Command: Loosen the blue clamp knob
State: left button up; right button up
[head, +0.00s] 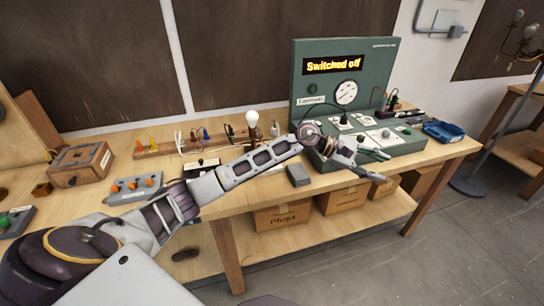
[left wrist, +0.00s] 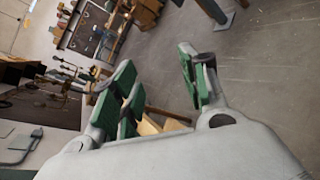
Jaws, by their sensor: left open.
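I cannot make out a blue clamp knob for certain in either view. A small blue part (head: 206,134) shows on the wooden rack, too small to identify. My left gripper (head: 382,167) reaches across the bench, in front of the green test panel (head: 300,85), near the bench's front edge. Its green-padded fingers are spread apart and empty in the left wrist view (left wrist: 157,60). They point out over the floor there. My right gripper is in neither view.
A light bulb (head: 252,117) stands upright behind my left arm. The panel's display (head: 334,64) reads "Switched off". A blue tray (head: 444,131) lies at the bench's right end. A wooden box (head: 80,165) and a grey block with orange knobs (head: 135,189) sit at left.

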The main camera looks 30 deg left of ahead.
pick_arm(q)
jog(key=w+a+f+m+g+y, duration=0.1)
jog(key=w+a+f+m+y, duration=0.2)
jog(key=a, duration=0.5)
jog(key=a+f+m+g+y, duration=0.1)
jog(key=a+m+y, duration=0.3)
jog(key=a, duration=0.5)
jog(key=s+a+r+g+y, duration=0.1)
jog(key=a+r+y, duration=0.2)
jog(key=a, duration=0.7)
jog(key=s+a+r+g+y, duration=0.1)
jog(key=a+r+y, duration=0.2)
jog(key=a, duration=0.6)
jog(key=shift+a+y, duration=0.35)
jog(key=shift+y, duration=0.25)
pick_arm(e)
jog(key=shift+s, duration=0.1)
